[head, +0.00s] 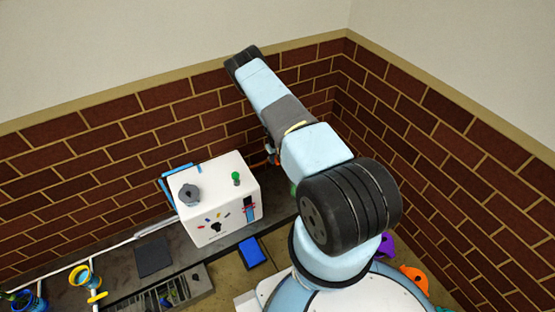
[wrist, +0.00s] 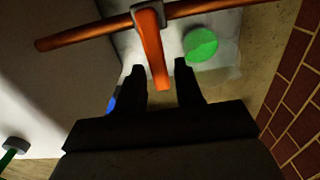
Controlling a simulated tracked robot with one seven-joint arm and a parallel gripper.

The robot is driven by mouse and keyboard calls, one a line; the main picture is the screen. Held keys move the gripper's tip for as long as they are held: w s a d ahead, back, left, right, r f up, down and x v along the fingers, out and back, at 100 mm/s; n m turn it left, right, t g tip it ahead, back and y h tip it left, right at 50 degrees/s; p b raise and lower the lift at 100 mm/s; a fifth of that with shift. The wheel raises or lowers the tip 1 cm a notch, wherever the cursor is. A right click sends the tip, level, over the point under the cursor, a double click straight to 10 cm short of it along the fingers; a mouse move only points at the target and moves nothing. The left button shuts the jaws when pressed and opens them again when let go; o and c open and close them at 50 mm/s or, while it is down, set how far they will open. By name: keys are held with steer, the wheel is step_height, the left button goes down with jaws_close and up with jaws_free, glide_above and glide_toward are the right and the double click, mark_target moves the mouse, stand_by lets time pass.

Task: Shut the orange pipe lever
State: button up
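In the wrist view an orange pipe (wrist: 85,35) runs across the top, sloping up to the right. A grey fitting (wrist: 148,17) sits on it. The orange lever (wrist: 151,50) points from this fitting down the picture, at a steep angle to the pipe. My gripper (wrist: 159,65) is open, with one dark finger on each side of the lever's free end. Gaps show on both sides, and I cannot tell whether the end lies at finger depth. In the head view my arm hides the lever and most of the gripper.
A green disc (wrist: 200,45) lies right of the lever. A white box (head: 213,197) with a green knob (head: 236,178) stands on the dark counter, left of my arm. A brick wall (head: 100,130) closes the back and right. Blue and yellow pipe fittings (head: 88,278) are at lower left.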

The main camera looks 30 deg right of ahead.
mark_target(276, 161)
steer(key=shift+o, duration=0.7)
steer(key=shift+a, duration=0.1)
step_height(276, 161, up, 14)
steer(key=shift+f, duration=0.15)
stand_by(0.4)
